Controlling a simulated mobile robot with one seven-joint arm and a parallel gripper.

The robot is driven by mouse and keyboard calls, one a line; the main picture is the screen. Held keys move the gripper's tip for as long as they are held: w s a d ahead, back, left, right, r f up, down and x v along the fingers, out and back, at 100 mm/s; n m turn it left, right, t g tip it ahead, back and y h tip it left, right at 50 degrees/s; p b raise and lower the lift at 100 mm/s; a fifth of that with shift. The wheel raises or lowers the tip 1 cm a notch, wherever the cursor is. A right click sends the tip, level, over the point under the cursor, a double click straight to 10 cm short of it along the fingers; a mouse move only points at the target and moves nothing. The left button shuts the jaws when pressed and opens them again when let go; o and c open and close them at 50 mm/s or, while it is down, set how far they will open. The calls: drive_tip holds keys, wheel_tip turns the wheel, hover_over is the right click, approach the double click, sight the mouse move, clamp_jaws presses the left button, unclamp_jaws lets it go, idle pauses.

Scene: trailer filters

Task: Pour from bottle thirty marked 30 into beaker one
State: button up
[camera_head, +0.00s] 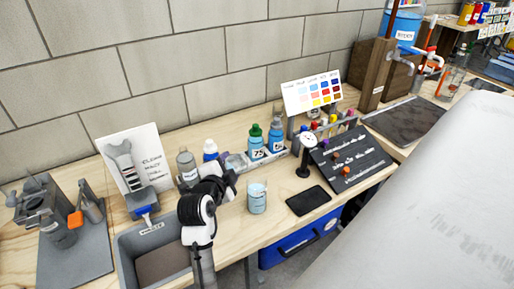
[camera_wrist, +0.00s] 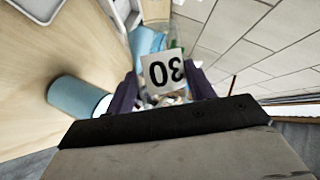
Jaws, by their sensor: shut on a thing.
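My gripper (camera_head: 226,180) is over the bench, just left of and above the beaker. In the wrist view my gripper (camera_wrist: 161,88) has its dark fingers shut on bottle thirty, whose white label (camera_wrist: 162,70) reads 30 upside down. Much of the bottle is hidden by the gripper, and I cannot make it out clearly in the head view. Beaker one (camera_head: 257,198), a clear beaker with pale blue content and a label, stands upright on the bench front. A bluish cylinder (camera_wrist: 78,97), probably this beaker, shows left of the fingers in the wrist view.
A green-capped bottle marked 75 (camera_head: 256,142) and a blue bottle (camera_head: 276,138) stand behind the beaker. A grey bottle (camera_head: 187,168) is behind my arm. A grey bin (camera_head: 128,262) lies left. A black pad (camera_head: 308,200) and dark board (camera_head: 350,158) lie right.

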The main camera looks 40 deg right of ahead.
drive_tip(key=shift+r+m+b, duration=0.3)
drive_tip(key=shift+m+b, duration=0.05)
drive_tip(key=shift+m, duration=0.05)
idle(1.1)
